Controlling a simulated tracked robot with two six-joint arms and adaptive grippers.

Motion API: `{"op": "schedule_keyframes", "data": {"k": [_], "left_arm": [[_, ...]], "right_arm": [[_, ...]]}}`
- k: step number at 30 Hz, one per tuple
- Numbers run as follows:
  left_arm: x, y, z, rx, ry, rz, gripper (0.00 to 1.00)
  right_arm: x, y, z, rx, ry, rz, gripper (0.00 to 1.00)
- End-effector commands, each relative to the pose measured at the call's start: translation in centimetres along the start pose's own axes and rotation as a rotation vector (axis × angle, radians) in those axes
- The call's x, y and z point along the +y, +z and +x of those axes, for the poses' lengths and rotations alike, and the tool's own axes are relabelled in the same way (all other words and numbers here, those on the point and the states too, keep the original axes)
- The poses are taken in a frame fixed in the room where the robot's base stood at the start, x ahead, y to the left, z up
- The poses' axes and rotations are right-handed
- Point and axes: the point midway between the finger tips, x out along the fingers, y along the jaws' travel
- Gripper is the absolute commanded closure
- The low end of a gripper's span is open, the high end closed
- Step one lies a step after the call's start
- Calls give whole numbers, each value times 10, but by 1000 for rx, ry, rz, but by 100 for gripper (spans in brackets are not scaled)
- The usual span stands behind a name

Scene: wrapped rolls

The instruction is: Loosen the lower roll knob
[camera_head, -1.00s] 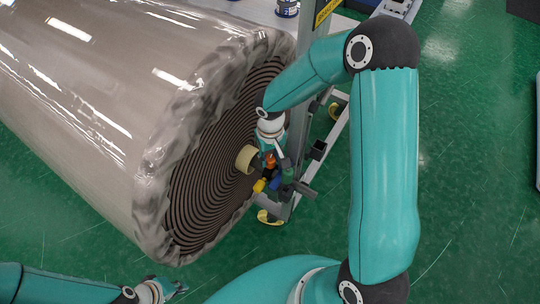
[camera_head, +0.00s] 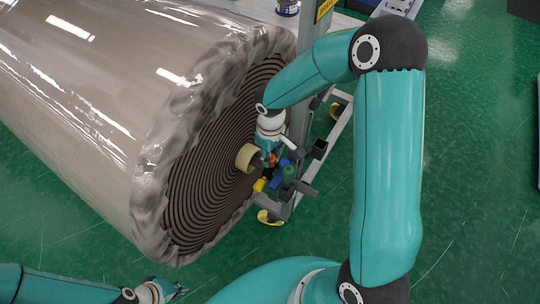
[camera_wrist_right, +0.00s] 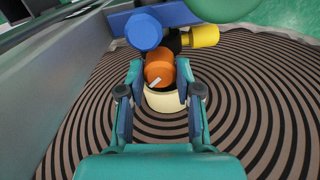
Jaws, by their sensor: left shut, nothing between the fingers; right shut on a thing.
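A big plastic-wrapped roll (camera_head: 90,100) lies on its side, with its dark spiral end and pale core (camera_head: 245,156) facing right. A cluster of coloured knobs sits in front of the core. In the right wrist view, an orange knob (camera_wrist_right: 159,67) with a pale mark is between the fingertips of my right gripper (camera_wrist_right: 160,75), which is shut on it. A blue knob (camera_wrist_right: 143,31), a yellow knob (camera_wrist_right: 204,36) and a green knob (camera_wrist_right: 222,5) are just beyond it. My left gripper (camera_head: 178,289) is shut and empty at the lower left, away from the knobs.
A grey metal post (camera_head: 300,120) and frame stand right beside the roll end, close to my right arm. Green floor is open on the right.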

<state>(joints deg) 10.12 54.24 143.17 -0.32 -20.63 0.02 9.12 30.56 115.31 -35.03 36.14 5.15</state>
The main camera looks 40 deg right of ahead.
Motion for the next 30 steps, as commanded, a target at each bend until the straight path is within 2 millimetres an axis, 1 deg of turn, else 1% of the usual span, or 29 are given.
{"op": "schedule_keyframes", "data": {"k": [9, 16, 21, 30], "left_arm": [[-1, 0, 3, 0, 0, 0, 100], [-1, 0, 2, 0, 0, 0, 100], [-1, 0, 2, 0, 0, 0, 100], [0, 0, 1, 0, 0, 0, 100]], "right_arm": [[0, -1, -1, 3, 1, -297, 100], [1, 0, -1, 3, 1, -481, 100], [1, 0, -1, 3, 2, -577, 100], [1, 0, -1, 3, 2, -654, 100]]}}
